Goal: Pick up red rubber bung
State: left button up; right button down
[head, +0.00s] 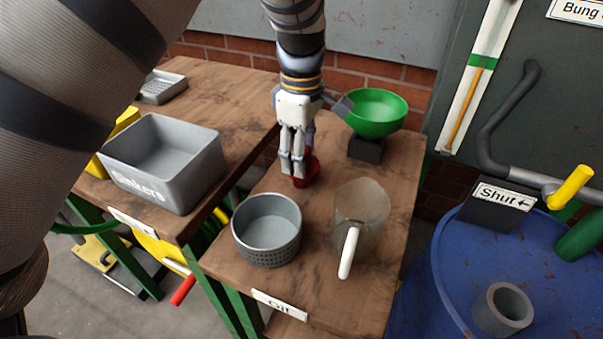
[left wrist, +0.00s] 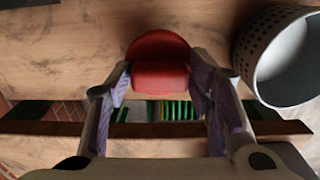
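The red rubber bung (head: 312,168) is on the near wooden bench, partly hidden behind the fingers of my left gripper (head: 293,172). In the left wrist view the bung (left wrist: 160,66) is a red round piece with a blockier part facing me. The fingertips of my left gripper (left wrist: 160,82) lie on either side of it, very close to its sides. I cannot tell whether both pads touch it. My right gripper is in neither view.
A grey perforated cup (head: 267,232) and a clear jug (head: 358,215) with a white handle stand in front of the gripper. A green bowl (head: 376,113) on a dark block stands behind right. A grey "Sinkers" bin (head: 165,180) is to the left. A blue drum (head: 450,270) is at right.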

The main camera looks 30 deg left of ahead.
pick_arm(q)
grip_shut()
notch_tip(320, 180, up, 10)
jog(key=shift+r, duration=0.1)
grip_release()
jog(key=c, duration=0.4)
